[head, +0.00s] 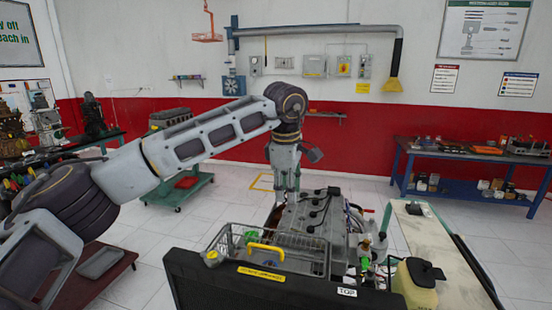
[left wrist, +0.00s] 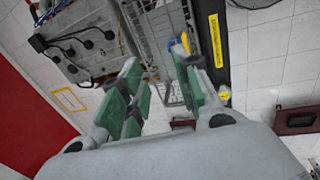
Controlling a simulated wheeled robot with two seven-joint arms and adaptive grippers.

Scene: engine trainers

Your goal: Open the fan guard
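The fan guard is a grey wire cage (head: 222,240) at the near end of the engine trainer (head: 310,215), with a yellow handle (head: 266,251) on its near side. The guard looks closed. In the left wrist view the cage (left wrist: 150,28) and its yellow handle (left wrist: 185,42) show beyond the fingers. My left gripper hangs down beside the engine's far left side in the head view, its fingertips hidden there. In the left wrist view its green-padded fingers (left wrist: 158,95) are apart with nothing between them, clear of the handle. My right gripper is not in view.
A black panel with a yellow label (head: 262,274) stands in front of the cage. A yellowish jug with a black cap (head: 418,285) is at the right. A blue workbench (head: 470,170) stands at the back right.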

